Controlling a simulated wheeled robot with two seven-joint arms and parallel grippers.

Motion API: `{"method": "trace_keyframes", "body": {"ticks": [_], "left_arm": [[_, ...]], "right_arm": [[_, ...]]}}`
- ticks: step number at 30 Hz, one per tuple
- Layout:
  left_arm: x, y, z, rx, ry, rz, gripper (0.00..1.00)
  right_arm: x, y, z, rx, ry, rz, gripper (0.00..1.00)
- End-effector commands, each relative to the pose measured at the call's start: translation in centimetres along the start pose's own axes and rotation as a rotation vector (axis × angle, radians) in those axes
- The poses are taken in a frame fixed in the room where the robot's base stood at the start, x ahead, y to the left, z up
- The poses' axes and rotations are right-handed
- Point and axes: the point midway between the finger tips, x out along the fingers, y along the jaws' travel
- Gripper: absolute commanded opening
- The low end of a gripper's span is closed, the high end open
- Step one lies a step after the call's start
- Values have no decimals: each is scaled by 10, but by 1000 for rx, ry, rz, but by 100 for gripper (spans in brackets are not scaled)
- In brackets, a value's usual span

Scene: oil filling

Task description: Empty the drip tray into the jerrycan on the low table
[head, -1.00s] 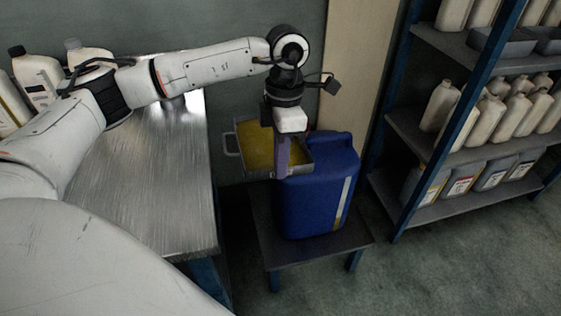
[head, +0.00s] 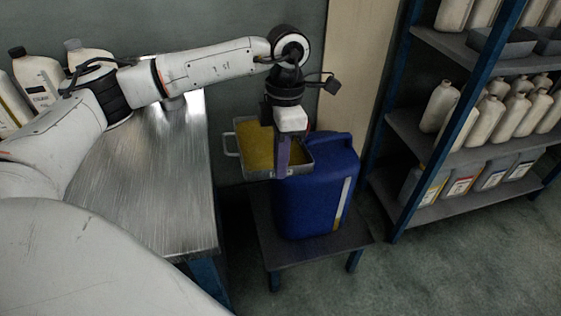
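The drip tray (head: 249,174) is a shallow metal pan with a side handle and yellow-brown oil in it. It is up beside the top of the blue jerrycan (head: 311,207) and overlaps it in the picture; I cannot tell if they touch. The jerrycan stands upright on the low table (head: 306,251); its mouth is hidden behind my arm and the tray. My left gripper (head: 282,170) points down at the tray's right end, with its fingers at the tray's wall. Its grip is seen edge-on, but the tray hangs from it without other support. My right gripper is out of view.
A metal workbench (head: 145,190) with several bottles (head: 40,80) stands at the left. A blue-framed shelf rack (head: 440,145) with pale bottles and grey jugs stands at the right. The floor (head: 440,275) in front of the rack is clear.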

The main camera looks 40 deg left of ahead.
Motion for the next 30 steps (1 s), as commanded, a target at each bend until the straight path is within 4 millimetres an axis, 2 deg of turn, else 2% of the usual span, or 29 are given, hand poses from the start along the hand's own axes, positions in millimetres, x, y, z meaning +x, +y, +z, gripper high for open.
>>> {"method": "trace_keyframes", "body": {"ticks": [6, 16, 30], "left_arm": [[-12, 1, 1, -1, 16, -28, 0], [-25, 2, 2, -1, 47, -73, 0], [-31, 3, 2, 0, 68, -104, 0]], "right_arm": [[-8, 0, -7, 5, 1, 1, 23], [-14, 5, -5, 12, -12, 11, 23], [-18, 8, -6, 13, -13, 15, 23]]}}
